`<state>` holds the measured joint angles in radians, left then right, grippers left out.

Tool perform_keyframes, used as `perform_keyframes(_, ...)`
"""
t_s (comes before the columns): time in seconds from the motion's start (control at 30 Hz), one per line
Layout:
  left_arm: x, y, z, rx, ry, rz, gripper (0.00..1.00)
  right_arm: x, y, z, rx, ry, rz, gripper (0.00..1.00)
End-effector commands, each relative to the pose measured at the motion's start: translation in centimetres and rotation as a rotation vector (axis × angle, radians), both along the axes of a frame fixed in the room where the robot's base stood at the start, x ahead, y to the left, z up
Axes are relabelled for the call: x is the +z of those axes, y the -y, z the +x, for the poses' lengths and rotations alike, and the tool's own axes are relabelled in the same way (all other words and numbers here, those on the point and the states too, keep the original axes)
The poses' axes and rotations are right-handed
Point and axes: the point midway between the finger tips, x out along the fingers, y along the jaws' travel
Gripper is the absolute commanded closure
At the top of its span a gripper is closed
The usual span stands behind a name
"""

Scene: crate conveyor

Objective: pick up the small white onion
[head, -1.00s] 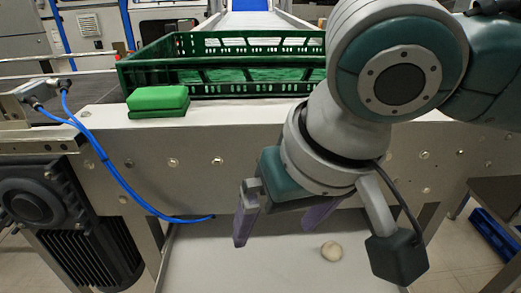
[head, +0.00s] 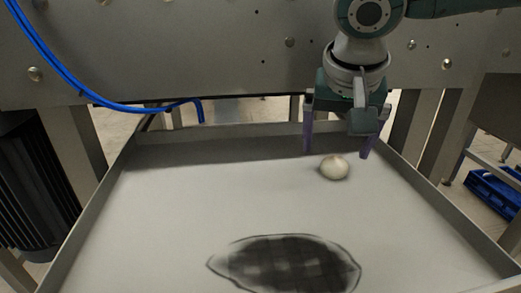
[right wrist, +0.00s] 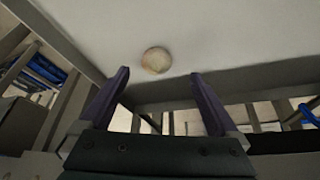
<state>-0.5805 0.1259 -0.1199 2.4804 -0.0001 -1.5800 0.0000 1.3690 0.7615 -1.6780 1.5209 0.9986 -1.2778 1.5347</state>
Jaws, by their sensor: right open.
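The small white onion (head: 334,167) lies on the pale tray (head: 190,205) near its far edge, right of the middle in the head view. In the right wrist view the onion (right wrist: 156,60) shows just beyond the fingertips, between their lines. My right gripper (head: 336,154) is open, its purple fingers pointing down on either side behind the onion. It holds nothing, and no contact with the onion is visible. In the right wrist view the open gripper (right wrist: 158,72) has an empty gap between its fingers. My left gripper is in neither view.
The tray has low raised walls. A dark drawn oval mark (head: 288,264) is on its near part. A blue hose (head: 130,106) hangs at the left. A grey metal panel (head: 200,50) stands behind the tray. A blue crate (head: 494,190) sits on the floor at the right.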

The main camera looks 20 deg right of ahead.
Motion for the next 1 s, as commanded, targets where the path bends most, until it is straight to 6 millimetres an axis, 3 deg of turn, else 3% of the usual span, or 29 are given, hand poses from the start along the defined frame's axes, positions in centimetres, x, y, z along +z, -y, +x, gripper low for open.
perform_keyframes(0.4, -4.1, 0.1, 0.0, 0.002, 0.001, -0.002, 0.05, -5.1, 1.6, 1.4, 0.001, 0.001, -0.001, 0.04)
perform_keyframes(0.7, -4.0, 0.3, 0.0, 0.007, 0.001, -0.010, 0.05, -5.1, 1.8, 1.6, 0.002, 0.000, 0.000, 0.05)
perform_keyframes(1.0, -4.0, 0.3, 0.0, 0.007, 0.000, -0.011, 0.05, -5.1, 1.8, 1.6, 0.002, 0.000, -0.001, 0.38)
